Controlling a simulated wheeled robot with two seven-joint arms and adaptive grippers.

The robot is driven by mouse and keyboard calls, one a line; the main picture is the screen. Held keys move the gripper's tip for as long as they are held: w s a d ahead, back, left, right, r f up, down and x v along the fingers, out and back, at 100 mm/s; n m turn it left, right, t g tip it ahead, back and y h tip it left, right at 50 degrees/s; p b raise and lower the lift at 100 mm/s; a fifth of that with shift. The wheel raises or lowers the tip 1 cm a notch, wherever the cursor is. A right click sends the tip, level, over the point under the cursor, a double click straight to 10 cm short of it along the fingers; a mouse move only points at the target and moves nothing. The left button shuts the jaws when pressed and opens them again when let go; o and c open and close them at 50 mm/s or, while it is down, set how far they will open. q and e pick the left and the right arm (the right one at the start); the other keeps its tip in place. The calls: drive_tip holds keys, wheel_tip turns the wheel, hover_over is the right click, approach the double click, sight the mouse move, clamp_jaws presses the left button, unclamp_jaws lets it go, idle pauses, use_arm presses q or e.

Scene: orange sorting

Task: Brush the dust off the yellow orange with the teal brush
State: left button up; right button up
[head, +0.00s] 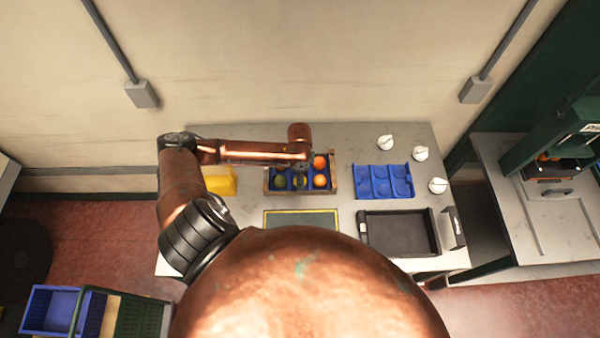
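A wooden-sided crate (334,173) with blue compartments stands at the middle of the table. In its front row, a dull yellow fruit (300,182), apparently the yellow orange, sits between a green fruit (280,182) and an orange one (320,181). Another orange fruit (320,162) is behind at right. My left arm reaches in from the left, and its wrist is over the back of the crate. The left gripper (303,166) is mostly hidden below the wrist; its fingers cannot be made out. I cannot make out the teal brush. My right gripper is out of view.
A blue tray (383,168) with round wells lies right of the crate. In front are a yellow-edged dark mat (300,218) and a black tray (400,232). Three white objects (386,142) stand at right. A yellow object (221,181) stands left of the crate.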

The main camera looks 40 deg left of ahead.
use_arm(q)
drive_tip(key=shift+w+a, duration=0.1)
drive_tip(key=shift+w+a+f, duration=0.1)
drive_tip(key=shift+w+a, duration=0.75)
drive_tip(key=shift+w, duration=0.15)
drive_tip(key=shift+s+d+p, duration=0.95)
drive_tip(key=shift+s+p, duration=0.1)
drive_tip(key=shift+s, duration=0.05)
drive_tip(key=shift+w+a, duration=0.9)
drive_tip(key=shift+w, duration=0.15)
drive_tip(key=shift+s+d+p, duration=0.85)
drive_tip(key=shift+s+p, duration=0.1)
drive_tip(key=shift+s, duration=0.15)
drive_tip(key=shift+w+a, duration=0.9)
drive_tip(key=shift+w, duration=0.2)
drive_tip(key=shift+s+d, duration=0.5)
drive_tip(key=shift+s, duration=0.05)
